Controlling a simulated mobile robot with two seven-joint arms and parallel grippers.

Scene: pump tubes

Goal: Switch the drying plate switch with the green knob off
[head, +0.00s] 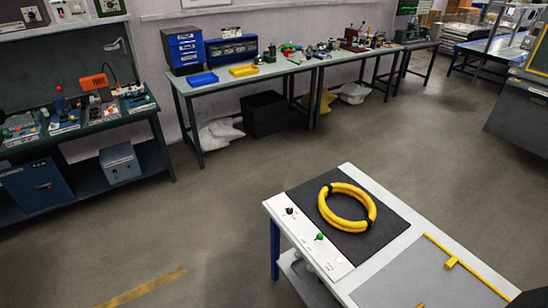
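The switch with the green knob (319,237) sits on the white control panel (300,236) along the left side of a black drying plate (391,224). The panel is on a white table in the lower right of the head view. A black knob (289,211) sits farther back on the same panel. The green knob is too small for its on or off position to be told. A yellow ring-shaped tube (325,207) with black bands lies on the black plate. Neither of my grippers is in view.
The white table (354,174) also carries a grey mat (400,275) with a yellow edge at the front right. Open floor (210,240) lies left of and behind this table. Workbenches (270,68) with bins and tools stand along the wall. A dark bench (130,110) is at left.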

